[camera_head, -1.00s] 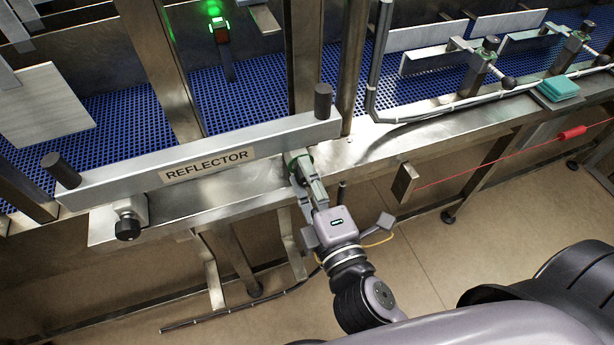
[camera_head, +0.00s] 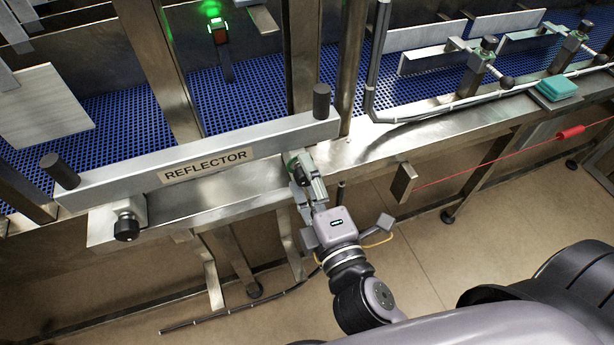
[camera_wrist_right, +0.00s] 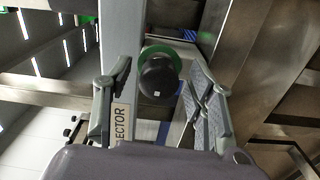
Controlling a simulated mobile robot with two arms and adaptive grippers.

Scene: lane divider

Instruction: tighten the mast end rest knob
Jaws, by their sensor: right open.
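A black round knob with a green collar (camera_wrist_right: 159,77) sits between the two fingers of my right gripper (camera_wrist_right: 158,66) in the right wrist view. The fingers stand apart on either side of it, with gaps visible. In the head view, my right gripper (camera_head: 304,176) is at this knob, under the right end of the bar labelled REFLECTOR (camera_head: 245,150); the fingers partly hide the knob there. A second black knob (camera_head: 127,227) is on a bracket under the bar's left end. My left gripper is not in view.
Dark upright posts stand at the bar's right end (camera_head: 322,101) and left end (camera_head: 60,170). Steel uprights (camera_head: 305,60) rise behind the bar. A blue mesh belt (camera_head: 260,98) lies behind. A red cord (camera_head: 480,165) runs along the right.

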